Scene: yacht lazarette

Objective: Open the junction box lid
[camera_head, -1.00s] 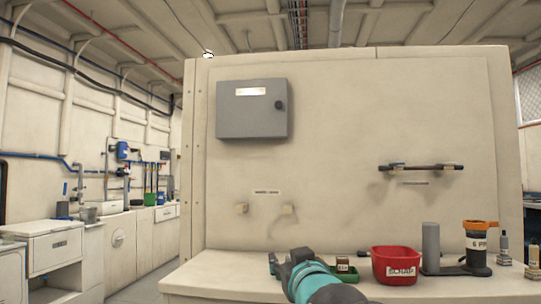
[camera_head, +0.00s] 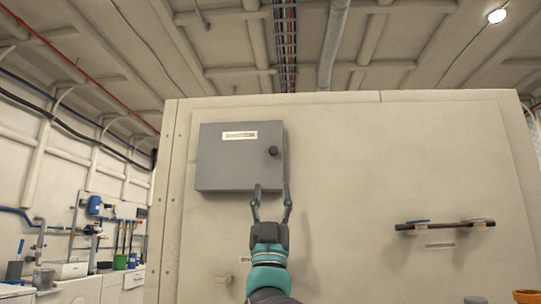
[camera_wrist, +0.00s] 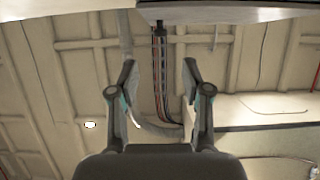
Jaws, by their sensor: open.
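The grey junction box (camera_head: 225,172) is mounted on the upper left of the cream panel. Its lid looks shut, with a pale label (camera_head: 240,135) near the top and a round dark knob (camera_head: 273,151) at the right side. My gripper (camera_head: 272,190) points upward with its two fingers spread and empty. In the head view its tips overlap the box's lower right edge, below the knob. Whether they touch the box cannot be told. In the wrist view my gripper (camera_wrist: 158,72) has nothing between its fingers.
A dark horizontal bar (camera_head: 445,225) on two mounts sits on the panel at the right. A small pale fitting (camera_head: 223,280) is low on the panel. The panel between the box and the bar is clear. A workbench with blue pipework (camera_head: 20,210) stands far left.

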